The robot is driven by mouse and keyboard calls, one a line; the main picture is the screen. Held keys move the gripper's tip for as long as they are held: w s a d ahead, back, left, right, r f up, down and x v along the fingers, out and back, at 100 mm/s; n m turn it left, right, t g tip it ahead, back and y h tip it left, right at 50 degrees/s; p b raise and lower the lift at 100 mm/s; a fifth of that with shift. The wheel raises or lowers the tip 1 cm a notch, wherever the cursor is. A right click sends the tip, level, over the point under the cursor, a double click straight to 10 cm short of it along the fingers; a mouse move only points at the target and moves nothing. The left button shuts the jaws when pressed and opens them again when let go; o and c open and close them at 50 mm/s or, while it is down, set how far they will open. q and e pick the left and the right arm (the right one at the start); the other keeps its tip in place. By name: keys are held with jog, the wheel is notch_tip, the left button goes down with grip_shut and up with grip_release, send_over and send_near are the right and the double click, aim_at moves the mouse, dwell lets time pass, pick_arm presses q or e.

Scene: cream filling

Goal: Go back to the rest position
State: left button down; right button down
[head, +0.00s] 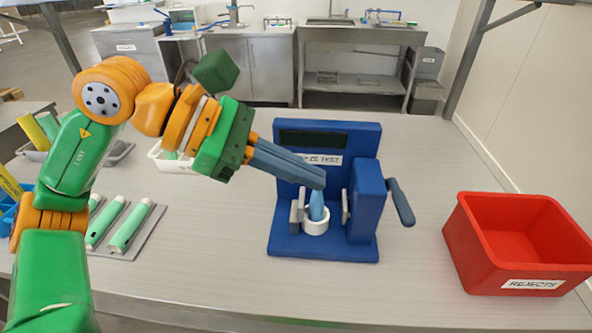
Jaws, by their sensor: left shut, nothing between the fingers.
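My left gripper (319,180) reaches in from the left. Its blue-grey fingers are shut and empty, in front of the blue test machine (362,250). Just below the fingertips, a light-blue pointed piece (317,205) stands upright in a white ring-shaped holder (316,226) on the machine's base, between two grey jaws. I cannot tell whether the fingertips touch it. The fingers hide part of the machine's label. My right gripper is not in view.
A red bin (480,269) labelled REJECTS stands at the right. A grey tray (146,229) with green tubes (129,227) lies at the left. A white bin (168,165) is behind my left arm. The machine's lever (401,202) sticks out on its right. The front middle of the table is clear.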

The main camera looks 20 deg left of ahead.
pick_arm(q)
jog(key=shift+v, duration=0.75)
jog(key=shift+f, duration=0.15)
